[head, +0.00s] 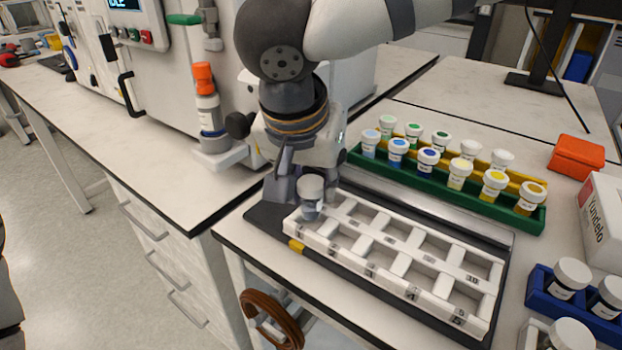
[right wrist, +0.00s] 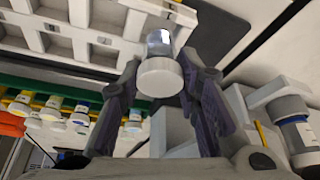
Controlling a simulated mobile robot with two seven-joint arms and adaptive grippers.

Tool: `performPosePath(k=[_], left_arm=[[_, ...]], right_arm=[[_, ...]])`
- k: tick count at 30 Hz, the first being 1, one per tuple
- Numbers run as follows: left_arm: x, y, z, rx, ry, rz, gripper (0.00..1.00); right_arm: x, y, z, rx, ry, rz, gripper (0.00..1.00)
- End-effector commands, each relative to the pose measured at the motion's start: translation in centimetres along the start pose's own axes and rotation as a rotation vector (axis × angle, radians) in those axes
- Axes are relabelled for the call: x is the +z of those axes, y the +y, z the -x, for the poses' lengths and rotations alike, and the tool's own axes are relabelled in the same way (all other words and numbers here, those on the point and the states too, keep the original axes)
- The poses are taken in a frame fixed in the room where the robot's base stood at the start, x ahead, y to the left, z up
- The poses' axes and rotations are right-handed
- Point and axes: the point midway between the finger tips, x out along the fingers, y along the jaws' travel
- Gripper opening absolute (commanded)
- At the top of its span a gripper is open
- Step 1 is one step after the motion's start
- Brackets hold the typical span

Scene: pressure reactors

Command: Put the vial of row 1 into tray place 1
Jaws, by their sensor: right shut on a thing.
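My right gripper (head: 297,190) is shut on a white-capped vial (head: 311,194) with a clear body. The right wrist view shows the vial's cap (right wrist: 160,77) between the two fingers (right wrist: 160,88). The vial is roughly upright at the near left corner compartment of the white numbered tray (head: 393,268). I cannot tell whether its base touches the compartment floor. The tray's other visible compartments look empty. My left gripper is not in view.
A green rack (head: 447,190) with several colour-capped vials stands behind the tray. An orange-topped bottle (head: 208,110) sits in a holder on the machine at left. A blue rack (head: 567,315) with white-capped jars, a white box (head: 602,220) and an orange box (head: 577,155) are at right.

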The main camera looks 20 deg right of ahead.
Motion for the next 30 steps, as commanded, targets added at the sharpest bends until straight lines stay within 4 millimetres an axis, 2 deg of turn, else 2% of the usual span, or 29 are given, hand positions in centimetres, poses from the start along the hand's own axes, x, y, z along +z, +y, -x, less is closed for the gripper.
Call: performPosePath(k=[30], left_arm=[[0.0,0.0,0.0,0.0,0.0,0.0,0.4]], right_arm=[[1.0,0.0,-2.3,0.001,-0.001,0.0,0.09]])
